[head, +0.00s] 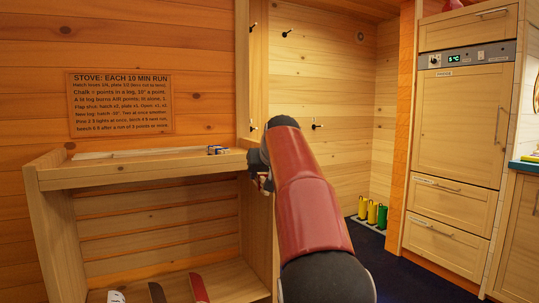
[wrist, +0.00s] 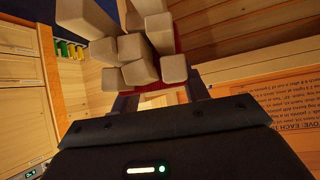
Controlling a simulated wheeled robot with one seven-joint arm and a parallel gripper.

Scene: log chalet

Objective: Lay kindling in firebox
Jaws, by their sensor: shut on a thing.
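A bundle of pale, square-ended kindling sticks (wrist: 138,68) fills the upper middle of the wrist view. A red patch shows behind and beside the sticks; I cannot tell whether it is a band or something else. My gripper (wrist: 160,97) is shut on the bundle, with dark fingers on either side and the tips largely hidden. In the head view my gripper (head: 262,181) is mostly hidden behind my red arm, by the right end of the wooden shelf unit, and the kindling cannot be made out. No firebox can be identified in either view.
The wooden shelf unit (head: 45,180) stands at left, with small blue-and-white boxes (head: 218,150) on top and several coloured items in its lower part. A stove sign (head: 120,104) hangs above. Green and yellow boots (head: 372,212) stand at the back. A tall cabinet (head: 458,130) is at right.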

